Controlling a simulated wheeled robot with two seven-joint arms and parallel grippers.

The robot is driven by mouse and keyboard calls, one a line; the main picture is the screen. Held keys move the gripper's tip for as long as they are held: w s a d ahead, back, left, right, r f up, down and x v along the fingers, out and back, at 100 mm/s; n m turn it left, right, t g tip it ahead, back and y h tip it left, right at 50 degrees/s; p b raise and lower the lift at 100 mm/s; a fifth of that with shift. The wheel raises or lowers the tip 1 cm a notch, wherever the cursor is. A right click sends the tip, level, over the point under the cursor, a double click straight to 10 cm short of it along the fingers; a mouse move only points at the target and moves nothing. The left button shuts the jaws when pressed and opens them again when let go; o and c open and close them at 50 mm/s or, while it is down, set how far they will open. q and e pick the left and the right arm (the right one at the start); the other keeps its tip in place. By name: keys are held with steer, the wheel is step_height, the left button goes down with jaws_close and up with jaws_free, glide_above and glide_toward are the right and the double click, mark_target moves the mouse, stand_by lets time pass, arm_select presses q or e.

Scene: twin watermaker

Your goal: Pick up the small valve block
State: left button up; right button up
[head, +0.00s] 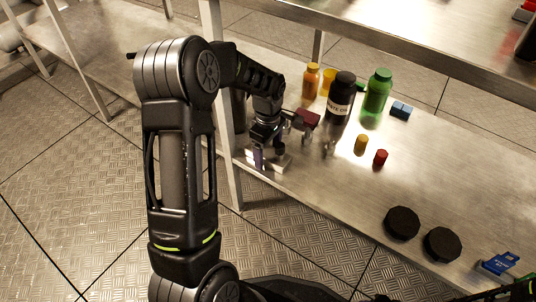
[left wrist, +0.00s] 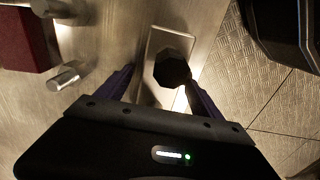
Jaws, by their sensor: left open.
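A small pale metal block with a black knob, which looks like the small valve block (head: 282,161), lies on the metal bench near its front edge. It also shows in the left wrist view (left wrist: 157,48), where its black round knob (left wrist: 172,69) faces the camera. My left gripper (head: 266,157) is open just over the block. In the left wrist view its two purple-dark fingers (left wrist: 160,85) stand apart, one on each side of the block's near end. I cannot tell whether they touch it. My right gripper is not in view.
A dark red block (head: 307,119) with silver fittings stands close beside the left gripper. Behind are a black bottle (head: 341,98), a green bottle (head: 376,94) and orange bottles (head: 311,80). Two black discs (head: 402,222) lie farther right. A bench leg (head: 226,165) stands near my arm.

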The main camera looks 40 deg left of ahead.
arm_select(q)
steer(key=shift+c, duration=0.4)
jaws_close()
stand_by(0.4)
steer(key=shift+w, duration=0.1)
